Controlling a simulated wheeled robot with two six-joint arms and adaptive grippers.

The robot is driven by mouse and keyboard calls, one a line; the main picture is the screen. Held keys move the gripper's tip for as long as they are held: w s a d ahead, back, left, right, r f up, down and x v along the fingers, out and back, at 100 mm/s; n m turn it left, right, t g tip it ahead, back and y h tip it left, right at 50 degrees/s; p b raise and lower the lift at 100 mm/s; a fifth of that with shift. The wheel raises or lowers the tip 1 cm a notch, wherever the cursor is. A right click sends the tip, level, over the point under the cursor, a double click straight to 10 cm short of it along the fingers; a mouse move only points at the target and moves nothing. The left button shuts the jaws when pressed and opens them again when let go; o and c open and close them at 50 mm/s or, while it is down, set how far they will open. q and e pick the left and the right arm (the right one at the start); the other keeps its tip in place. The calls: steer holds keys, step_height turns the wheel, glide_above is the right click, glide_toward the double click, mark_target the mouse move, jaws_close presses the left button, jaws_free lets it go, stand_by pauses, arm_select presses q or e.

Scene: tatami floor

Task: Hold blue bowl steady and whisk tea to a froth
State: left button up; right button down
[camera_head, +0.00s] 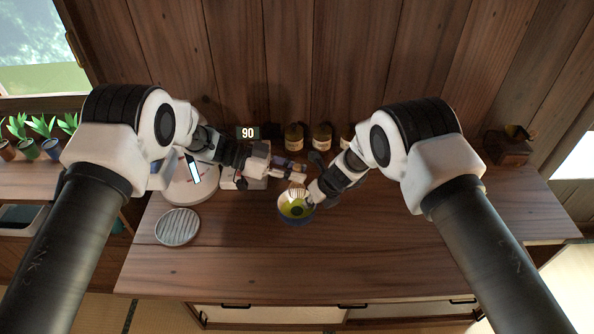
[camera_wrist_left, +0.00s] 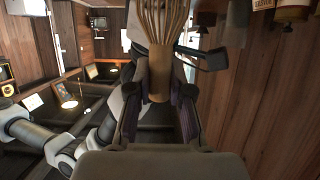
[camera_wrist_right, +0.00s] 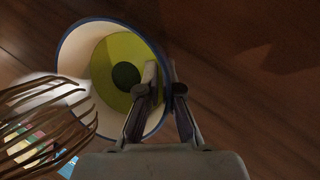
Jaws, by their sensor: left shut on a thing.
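The blue bowl (camera_head: 284,217) stands on the wooden table, with green tea (camera_head: 297,207) inside. In the right wrist view the bowl's white inside and blue rim (camera_wrist_right: 72,45) show, with a dark round patch in the green tea (camera_wrist_right: 112,60). My left gripper (camera_head: 285,173) is shut on the handle of a bamboo whisk (camera_wrist_left: 159,75). The whisk's tines (camera_wrist_right: 45,125) are at the bowl's far side in the head view; whether they touch the tea cannot be told. My right gripper (camera_wrist_right: 163,75) has its fingers closed on the bowl's right rim, one inside and one outside.
A round ribbed plate (camera_head: 177,227) and a round white tray (camera_head: 180,190) lie at the left. A small display reading 90 (camera_head: 247,133) and several jars (camera_head: 294,137) stand along the back wall. A wooden box (camera_head: 508,148) is far right. The table front is clear.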

mark_target(295, 196)
arm_select(q)
steer(key=shift+f, duration=4.3)
steer(key=shift+s, duration=0.15)
